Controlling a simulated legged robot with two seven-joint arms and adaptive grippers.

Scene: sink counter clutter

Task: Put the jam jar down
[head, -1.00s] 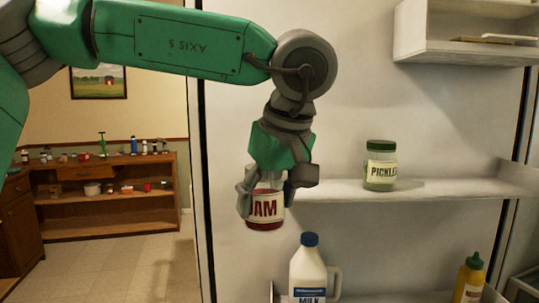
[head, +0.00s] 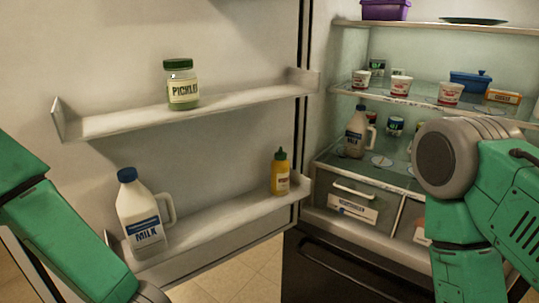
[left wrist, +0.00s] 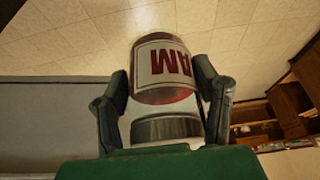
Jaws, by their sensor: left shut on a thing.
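The jam jar (left wrist: 163,66) shows in the left wrist view, with a red-and-white label and a metal lid toward my palm. My left gripper (left wrist: 164,85) is shut on it, with a dark finger on each side. The jar appears held in the air, with tiled floor behind it. In the head view only my left forearm shows at the lower left; the gripper and jar are out of that view. My right arm shows at the right edge, but its gripper is out of view.
The open fridge door has an upper shelf (head: 110,122) with a pickle jar (head: 181,86), and a lower shelf (head: 213,228) with a milk jug (head: 142,216) and a mustard bottle (head: 281,172). Both have free room. Fridge shelves at right hold several cups, a blue pot (head: 470,83) and a bottle (head: 356,133).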

